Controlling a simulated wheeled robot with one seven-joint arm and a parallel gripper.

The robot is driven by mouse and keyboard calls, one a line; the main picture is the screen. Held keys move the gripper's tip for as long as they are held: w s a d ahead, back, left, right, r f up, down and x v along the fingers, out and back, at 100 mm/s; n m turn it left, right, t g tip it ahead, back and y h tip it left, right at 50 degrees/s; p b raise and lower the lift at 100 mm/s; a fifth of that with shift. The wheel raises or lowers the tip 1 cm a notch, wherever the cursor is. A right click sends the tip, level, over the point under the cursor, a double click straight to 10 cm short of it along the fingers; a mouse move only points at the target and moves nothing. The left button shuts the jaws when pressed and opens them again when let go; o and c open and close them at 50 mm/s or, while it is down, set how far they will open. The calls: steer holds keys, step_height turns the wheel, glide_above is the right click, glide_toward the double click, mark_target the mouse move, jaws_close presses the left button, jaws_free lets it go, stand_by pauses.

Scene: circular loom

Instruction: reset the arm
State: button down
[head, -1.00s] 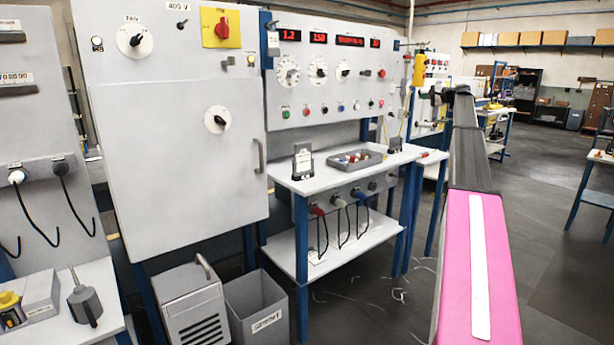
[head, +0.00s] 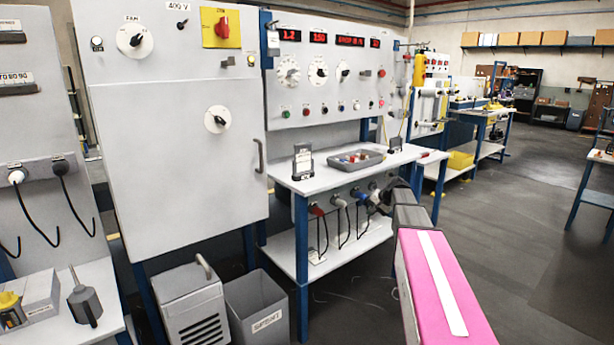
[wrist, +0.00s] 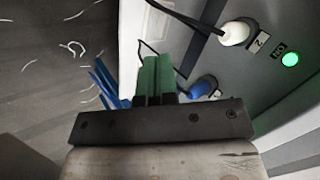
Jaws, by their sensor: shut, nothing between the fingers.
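In the wrist view my gripper (wrist: 158,78) shows two green fingers shut together with nothing between them. They point toward the front of a grey socket panel (wrist: 265,100). A blue plug (wrist: 203,87) sits just right of the fingertips; I cannot tell the gap. A white plug (wrist: 234,33) sits further up. In the head view my pink arm reaches to the right end of the workbench (head: 335,180), low by its socket panel. The fingers cannot be made out there.
A grey tray (head: 345,165) of small parts and a small stand (head: 303,162) are on the bench top. A lower shelf (head: 330,245) is under the sockets. A grey bin (head: 257,305) stands at the left. The floor (head: 520,240) at the right is open.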

steer(key=s+a+f+n+g+h, duration=0.1)
steer(key=s+f, duration=0.4)
steer(key=s, duration=0.6)
steer(key=s+a+f+n+g+h, duration=0.2)
steer(key=s+a+f, duration=0.2)
steer(key=s, duration=0.7)
steer(key=s+a+f+n+g+h, duration=0.2)
steer(key=s+f, duration=0.5)
steer(key=s, duration=0.5)
steer(key=shift+a, duration=0.55)
